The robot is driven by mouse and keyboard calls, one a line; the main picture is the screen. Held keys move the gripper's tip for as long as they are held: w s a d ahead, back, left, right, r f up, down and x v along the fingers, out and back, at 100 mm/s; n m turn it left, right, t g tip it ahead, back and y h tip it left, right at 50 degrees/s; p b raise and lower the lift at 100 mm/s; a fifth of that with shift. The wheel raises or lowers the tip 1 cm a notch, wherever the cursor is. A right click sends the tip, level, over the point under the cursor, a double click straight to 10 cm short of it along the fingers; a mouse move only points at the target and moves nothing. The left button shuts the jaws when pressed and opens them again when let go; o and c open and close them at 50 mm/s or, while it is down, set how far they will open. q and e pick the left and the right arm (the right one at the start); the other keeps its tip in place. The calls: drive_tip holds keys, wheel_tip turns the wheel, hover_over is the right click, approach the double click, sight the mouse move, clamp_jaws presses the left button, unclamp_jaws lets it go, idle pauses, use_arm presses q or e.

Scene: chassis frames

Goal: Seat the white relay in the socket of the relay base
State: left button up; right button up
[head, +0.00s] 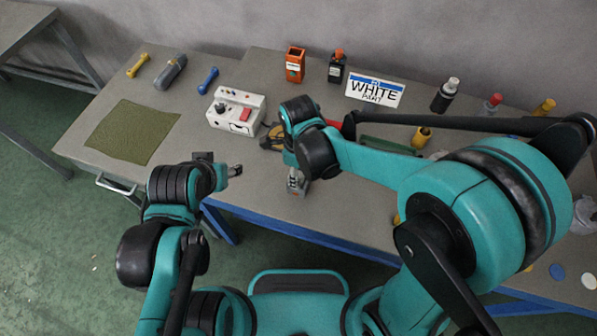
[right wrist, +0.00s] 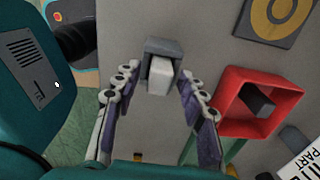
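In the right wrist view, a white block (right wrist: 160,76), which looks like the relay, sits at a dark grey block (right wrist: 163,47), likely the relay base. Whether it is seated in a socket or only against it cannot be told. My right gripper (right wrist: 158,108) has its fingers spread on both sides of the white block, with gaps visible. In the head view my right gripper (head: 297,184) points down near the table's front edge, and the arm hides much around it. My left gripper (head: 236,171) is near the front edge, further left, with nothing visible in it; its finger opening is unclear.
A red open frame (right wrist: 235,117) stands beside the right gripper. A white control box (head: 236,112) with a red button is behind the grippers. A green mat (head: 132,132) lies at left. Bottles, a sign (head: 375,90) and an orange container (head: 295,65) line the back.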

wheel_tip(320, 180, up, 12)
drive_tip(key=p, duration=0.4)
drive_tip(key=s+d+r+n+t, duration=0.1)
drive_tip(key=s+d+n+t, duration=0.1)
drive_tip(key=d+n, duration=0.7)
drive_tip(key=s+d+r+n+t, duration=0.2)
drive_tip(key=d+n+t, duration=0.3)
drive_tip(key=n, duration=0.8)
drive_tip(key=shift+s+d, duration=0.6)
drive_tip(key=shift+d, duration=1.3)
